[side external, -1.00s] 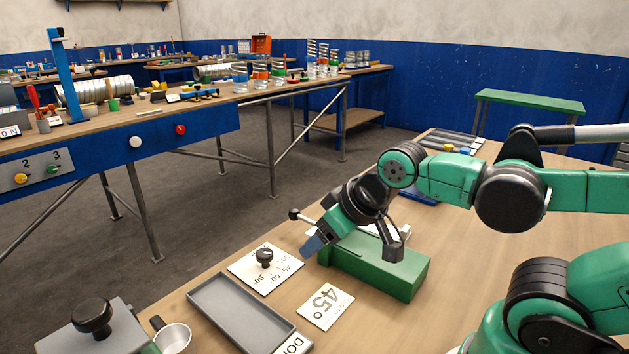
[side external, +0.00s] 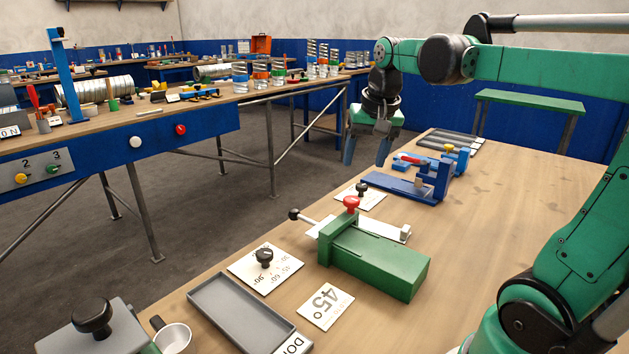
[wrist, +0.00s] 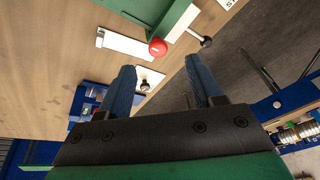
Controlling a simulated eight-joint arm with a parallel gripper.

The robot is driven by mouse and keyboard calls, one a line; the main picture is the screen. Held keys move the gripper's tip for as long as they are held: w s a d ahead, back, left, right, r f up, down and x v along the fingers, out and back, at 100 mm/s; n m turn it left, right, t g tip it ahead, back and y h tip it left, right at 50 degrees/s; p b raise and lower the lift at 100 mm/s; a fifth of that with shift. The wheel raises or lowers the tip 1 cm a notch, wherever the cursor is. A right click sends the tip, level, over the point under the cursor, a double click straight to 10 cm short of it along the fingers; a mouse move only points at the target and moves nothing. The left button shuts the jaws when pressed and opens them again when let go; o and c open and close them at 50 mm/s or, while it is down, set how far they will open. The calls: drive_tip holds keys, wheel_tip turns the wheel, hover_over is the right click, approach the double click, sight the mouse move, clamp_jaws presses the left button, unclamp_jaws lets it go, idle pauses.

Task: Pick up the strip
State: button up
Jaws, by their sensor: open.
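The wrist view also shows this strip (wrist: 128,43) beside the red knob (wrist: 158,47). Several grey strips (side external: 452,143) lie at the far end of the table, too small to tell apart clearly. My gripper (side external: 367,158) is open and empty, pointing down, raised above and beyond the green block. Its blue fingers are spread in the wrist view (wrist: 162,78).
A blue fixture (side external: 412,186) with a red part stands behind the green block. A grey tray (side external: 243,315), a 45° card (side external: 326,306) and a dial card (side external: 265,268) lie in front. The table's right side is clear.

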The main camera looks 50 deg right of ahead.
drive_tip(key=s+d+f+m+g+y, duration=0.1)
drive_tip(key=s+d+m, duration=0.1)
drive_tip(key=d+m, duration=0.35)
drive_tip(key=s+d+f+m+g, duration=0.1)
drive_tip(key=s+d+m+g, duration=0.1)
drive_tip(key=d, duration=0.6)
hover_over(406, 227)
wheel_tip(406, 227, down, 12)
drive_tip(key=shift+a+f, duration=0.1)
drive_tip(key=shift+f, duration=3.15)
drive_tip(key=shift+c, duration=0.2)
clamp_jaws()
